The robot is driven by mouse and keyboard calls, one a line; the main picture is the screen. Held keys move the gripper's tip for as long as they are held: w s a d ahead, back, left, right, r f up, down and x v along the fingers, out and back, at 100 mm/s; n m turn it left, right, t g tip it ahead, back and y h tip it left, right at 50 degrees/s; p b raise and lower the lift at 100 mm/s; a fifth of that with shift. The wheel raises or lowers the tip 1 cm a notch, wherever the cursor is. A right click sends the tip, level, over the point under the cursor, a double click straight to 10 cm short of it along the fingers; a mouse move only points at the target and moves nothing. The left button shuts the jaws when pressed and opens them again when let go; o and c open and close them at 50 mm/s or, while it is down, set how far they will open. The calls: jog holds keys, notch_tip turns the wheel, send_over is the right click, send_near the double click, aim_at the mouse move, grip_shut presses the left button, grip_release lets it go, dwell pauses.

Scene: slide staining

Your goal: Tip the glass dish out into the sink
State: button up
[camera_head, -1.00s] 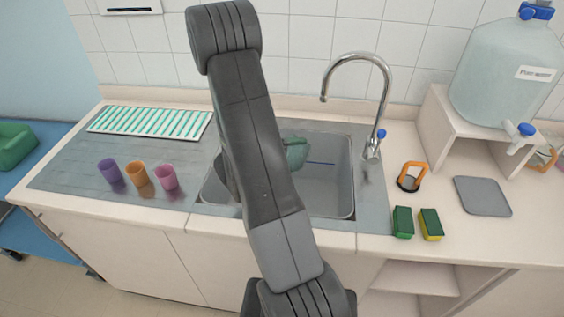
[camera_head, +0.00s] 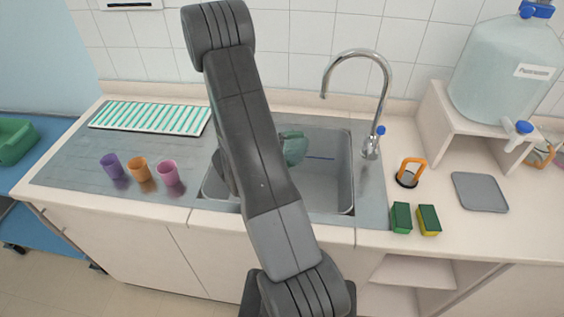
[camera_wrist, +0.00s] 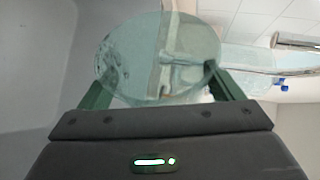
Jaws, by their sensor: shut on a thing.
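The glass dish (camera_wrist: 158,58) is round, clear and tinted green. In the wrist view it stands between the two green fingers of my gripper (camera_wrist: 162,84), which is shut on it by its sides. In the head view part of the dish (camera_head: 295,150) shows just right of my arm, over the sink (camera_head: 330,185), and it looks steeply tilted. My arm hides the rest of the dish and most of the gripper. I cannot tell whether any liquid is in the dish. The sink's grey wall also shows in the wrist view (camera_wrist: 35,60).
The tap (camera_head: 384,85) arches over the sink's right back side. Purple, orange and pink cups (camera_head: 169,173) stand on the drainer to the left, before a striped rack (camera_head: 150,117). Sponges (camera_head: 401,217), an orange-handled item (camera_head: 412,168) and a water carboy (camera_head: 505,75) are on the right.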

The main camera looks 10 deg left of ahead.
aim_at(296, 160)
jog(key=shift+s+d+f+m+y+b, duration=0.2)
jog(key=shift+d+f+m+y+b, duration=0.1)
jog(key=shift+d+f+m+b, duration=0.25)
jog(key=shift+r, duration=0.1)
jog(key=shift+a+r, duration=0.1)
jog(key=shift+a, duration=0.05)
jog(key=d+b, duration=0.1)
jog(key=b, duration=0.1)
jog(key=s+d+f+m+y+b, duration=0.1)
jog(key=b, duration=0.1)
jog(key=shift+f+m, duration=0.15)
jog(key=shift+m, duration=0.1)
jog(key=s+d+f+m+t+y+b, duration=0.2)
jog(key=d+m+y+b, duration=0.4)
jog(key=b, duration=2.4)
jog(key=shift+s+d+f+m+t+y+b, duration=0.35)
jog(key=shift+s+m+t+y, duration=0.2)
jog(key=shift+m+t+y, duration=0.55)
jog(key=shift+r, duration=0.1)
